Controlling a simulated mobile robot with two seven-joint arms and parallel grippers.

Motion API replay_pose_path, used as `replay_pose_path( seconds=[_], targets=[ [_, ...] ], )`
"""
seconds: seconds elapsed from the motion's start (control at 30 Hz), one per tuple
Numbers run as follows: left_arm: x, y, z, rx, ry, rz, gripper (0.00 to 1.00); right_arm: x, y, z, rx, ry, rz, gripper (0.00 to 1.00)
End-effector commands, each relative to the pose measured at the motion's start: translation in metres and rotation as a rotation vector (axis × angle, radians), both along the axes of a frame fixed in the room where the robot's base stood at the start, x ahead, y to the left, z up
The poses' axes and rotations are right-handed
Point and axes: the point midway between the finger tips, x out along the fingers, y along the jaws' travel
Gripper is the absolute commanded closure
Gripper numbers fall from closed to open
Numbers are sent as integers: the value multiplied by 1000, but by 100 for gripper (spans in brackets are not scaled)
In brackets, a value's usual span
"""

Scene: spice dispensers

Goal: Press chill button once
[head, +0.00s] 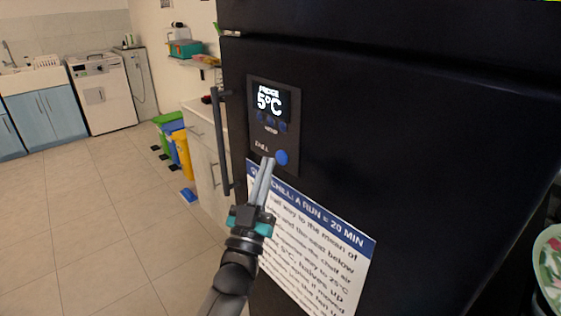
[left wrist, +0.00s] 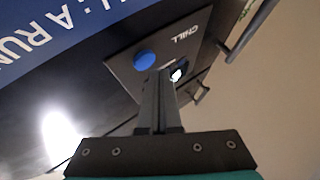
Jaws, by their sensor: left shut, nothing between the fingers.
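The control panel (head: 273,104) is on the black fridge door and shows "FRIDGE 5°C". The blue round chill button (head: 281,157) is at the panel's lower right, beside the word "CHILL". It also shows in the left wrist view (left wrist: 145,60). My left gripper (head: 268,162) is shut and empty, with its fingertips in front of the panel just left of the button. In the left wrist view the tips (left wrist: 160,72) appear just beside the button. I cannot tell whether they touch the panel. My right gripper is not in view.
A sign (head: 315,245) about the chill run is on the door below the panel. The vertical door handle (head: 223,145) stands out left of the panel. Small buttons (head: 272,122) sit under the display. The tiled floor (head: 110,220) at left is mostly open.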

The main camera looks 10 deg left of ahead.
Motion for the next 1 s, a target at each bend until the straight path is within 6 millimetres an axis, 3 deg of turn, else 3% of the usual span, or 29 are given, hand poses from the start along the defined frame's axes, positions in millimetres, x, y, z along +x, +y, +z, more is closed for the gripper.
replay_pose_path(
  seconds=[0.47, 1.0],
  targets=[
    [0, 0, 0, 0, 1, 0, 100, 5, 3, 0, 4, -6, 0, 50],
    [0, 0, 0, 0, 1, 0, 100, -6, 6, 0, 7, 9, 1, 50]
  ],
)
